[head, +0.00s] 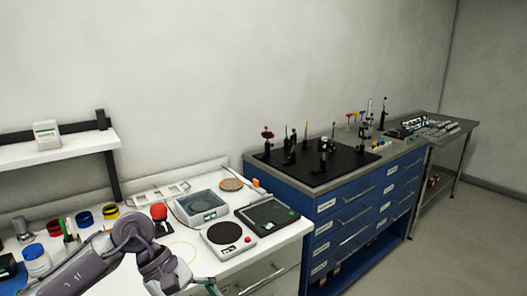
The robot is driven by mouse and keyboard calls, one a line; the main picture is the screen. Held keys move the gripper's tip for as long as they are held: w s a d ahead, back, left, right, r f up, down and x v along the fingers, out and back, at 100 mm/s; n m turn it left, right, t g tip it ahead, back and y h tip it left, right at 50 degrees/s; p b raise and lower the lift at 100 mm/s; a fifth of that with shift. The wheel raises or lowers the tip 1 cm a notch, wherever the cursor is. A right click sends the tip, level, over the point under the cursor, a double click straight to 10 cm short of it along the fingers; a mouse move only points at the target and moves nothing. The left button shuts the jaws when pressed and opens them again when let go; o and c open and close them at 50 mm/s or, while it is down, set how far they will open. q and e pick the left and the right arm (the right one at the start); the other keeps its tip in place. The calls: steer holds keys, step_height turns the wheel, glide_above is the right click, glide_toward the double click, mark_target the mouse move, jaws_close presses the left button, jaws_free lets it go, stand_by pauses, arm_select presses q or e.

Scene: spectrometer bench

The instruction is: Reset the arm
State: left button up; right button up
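My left arm (90,262) comes in from the lower left and bends over the front of the white bench. Its elbow joint stands high and the wrist turns down towards the bottom edge. My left gripper (204,284) is at the bottom of the view, small and partly cut off, near the bench's front edge. I cannot tell if its fingers are open or shut, and nothing is clearly seen in it. My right arm and gripper are not in view.
The white bench (182,249) carries a round-plated device (224,234), a clear-lidded box (202,207), a dark tray (267,215), a red knob (158,211) and several jars at left. A blue cabinet (335,225) and a steel table (455,130) stand right. Floor is clear at lower right.

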arm_select(q)
steer(key=w+d+f+n+h, duration=0.2)
steer(key=d+n+h, duration=0.3)
steer(key=w+f+n+t+h, duration=0.6)
steer(key=w+f+n+t, duration=0.3)
steer(key=n, duration=0.9)
steer(key=s+a+f+n+t+y, duration=0.1)
steer(key=a+f+n+t+y, duration=0.3)
steer(key=f+n, duration=0.65)
steer(key=s+a+f+n+t+y, duration=0.1)
steer(key=a+f+n+t+y, duration=0.2)
steer(key=a+f+n+y, duration=0.55)
steer(key=s+a+f+n+g+y, duration=0.2)
steer(key=s+f+n, duration=0.3)
steer(key=s+f, duration=0.45)
steer(key=s+a+f+n+g+y, duration=0.1)
steer(key=s+f+n+g, duration=0.25)
steer(key=s+f, duration=0.6)
steer(key=s+f+n+g+y, duration=0.1)
steer(key=s+f+n+g, duration=0.2)
steer(key=s, duration=1.1)
steer(key=s+a+f+n+g+y, duration=0.1)
steer(key=s+f+n+g, duration=0.3)
steer(key=s+f, duration=0.6)
steer(key=s+n, duration=0.1)
steer(key=s, duration=0.2)
steer(key=shift+s, duration=0.4)
steer(key=shift+f, duration=0.1)
